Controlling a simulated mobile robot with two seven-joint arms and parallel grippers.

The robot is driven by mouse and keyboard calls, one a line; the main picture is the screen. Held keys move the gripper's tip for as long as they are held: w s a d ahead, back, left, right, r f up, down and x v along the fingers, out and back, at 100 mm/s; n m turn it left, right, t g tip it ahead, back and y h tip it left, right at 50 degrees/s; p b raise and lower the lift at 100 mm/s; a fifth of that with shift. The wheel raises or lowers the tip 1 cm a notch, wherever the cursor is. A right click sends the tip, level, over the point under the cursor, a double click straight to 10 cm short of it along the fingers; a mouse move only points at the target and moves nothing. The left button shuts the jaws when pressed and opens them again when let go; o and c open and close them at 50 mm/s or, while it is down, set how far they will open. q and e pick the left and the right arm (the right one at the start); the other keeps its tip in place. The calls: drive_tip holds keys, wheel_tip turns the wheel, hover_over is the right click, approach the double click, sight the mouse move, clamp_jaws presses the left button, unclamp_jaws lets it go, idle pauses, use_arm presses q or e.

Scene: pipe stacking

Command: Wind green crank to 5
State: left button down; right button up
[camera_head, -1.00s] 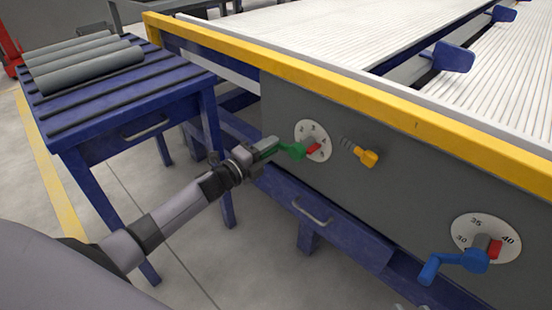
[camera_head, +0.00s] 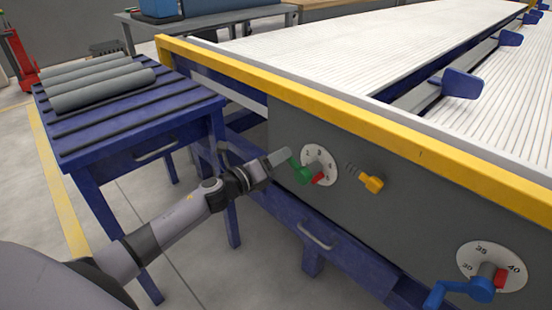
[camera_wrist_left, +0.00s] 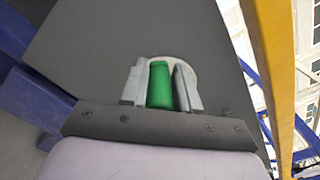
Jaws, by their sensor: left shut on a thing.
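The green crank (camera_head: 303,172) sits on a white numbered dial (camera_head: 321,160) on the machine's grey side panel. A red pointer (camera_head: 318,178) shows at the dial's lower part; the number beside it is too small to read. My left gripper (camera_head: 284,157) is shut on the crank's handle, which lies to the upper left of the crank's hub. In the left wrist view the green handle (camera_wrist_left: 160,86) stands between the two fingers, with part of the white dial behind it. My right gripper is not in view.
A blue crank (camera_head: 478,288) with a larger dial (camera_head: 492,261) is at lower right. A blue table (camera_head: 150,124) with several grey pipes (camera_head: 102,90) stands left. A yellow rail (camera_head: 400,138) runs above the panel.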

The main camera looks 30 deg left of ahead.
use_arm(q)
drive_tip(key=shift+s+d+f+m, duration=0.1)
drive_tip(key=shift+s+f+m, duration=0.05)
drive_tip(key=shift+f+m, duration=0.15)
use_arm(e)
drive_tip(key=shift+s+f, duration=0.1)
use_arm(q)
drive_tip(key=c, duration=0.9)
unclamp_jaws()
drive_tip(key=shift+r, duration=0.2)
drive_tip(key=shift+s+a, duration=0.25)
drive_tip(key=shift+s, duration=0.3)
drive_tip(key=shift+p+v, duration=0.5)
drive_tip(key=shift+v, duration=2.45)
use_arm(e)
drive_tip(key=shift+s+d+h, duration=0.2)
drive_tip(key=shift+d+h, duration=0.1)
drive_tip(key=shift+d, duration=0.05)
